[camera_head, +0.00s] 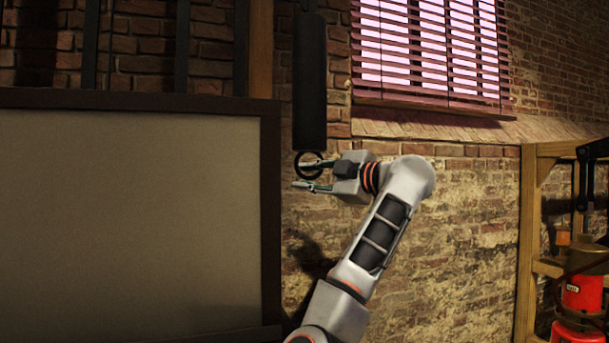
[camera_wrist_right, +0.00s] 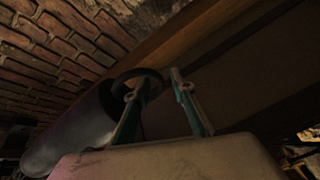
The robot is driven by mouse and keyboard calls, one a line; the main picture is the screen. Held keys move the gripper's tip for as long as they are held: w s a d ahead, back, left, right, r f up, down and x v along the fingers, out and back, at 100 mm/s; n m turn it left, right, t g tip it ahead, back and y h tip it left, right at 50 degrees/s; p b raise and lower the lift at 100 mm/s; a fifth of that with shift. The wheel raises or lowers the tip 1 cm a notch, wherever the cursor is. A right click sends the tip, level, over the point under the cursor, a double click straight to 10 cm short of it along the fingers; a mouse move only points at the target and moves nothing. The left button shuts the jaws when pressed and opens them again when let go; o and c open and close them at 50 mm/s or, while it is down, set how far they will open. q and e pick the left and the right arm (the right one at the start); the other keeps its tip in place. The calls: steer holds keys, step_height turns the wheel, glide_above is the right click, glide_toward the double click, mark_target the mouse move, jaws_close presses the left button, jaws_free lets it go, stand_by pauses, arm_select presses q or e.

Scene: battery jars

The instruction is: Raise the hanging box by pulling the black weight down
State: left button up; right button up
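The black weight (camera_head: 310,80) is a long dark cylinder hanging upright in front of the brick wall, with a dark ring (camera_head: 297,168) at its lower end. My right gripper (camera_head: 306,176) is at the ring, its fingers apart. The upper finger overlaps the ring's opening and the lower finger is just below the ring. In the right wrist view the ring (camera_wrist_right: 152,74) is at the left finger of the gripper (camera_wrist_right: 160,95), and the weight (camera_wrist_right: 70,135) extends to the lower left. No clearly hanging box can be made out. My left gripper is out of view.
A large dark-framed panel (camera_head: 273,200) fills the left side, close to the weight. A window with blinds (camera_head: 430,50) is at upper right. A wooden shelf (camera_head: 527,240) with a red device (camera_head: 583,298) stands at far right. The wall between is clear.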

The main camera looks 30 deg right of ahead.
steer(key=shift+w+a, duration=0.1)
steer(key=shift+w, duration=0.4)
steer(key=shift+f, duration=0.1)
jaws_close()
steer(key=shift+w+f, duration=0.1)
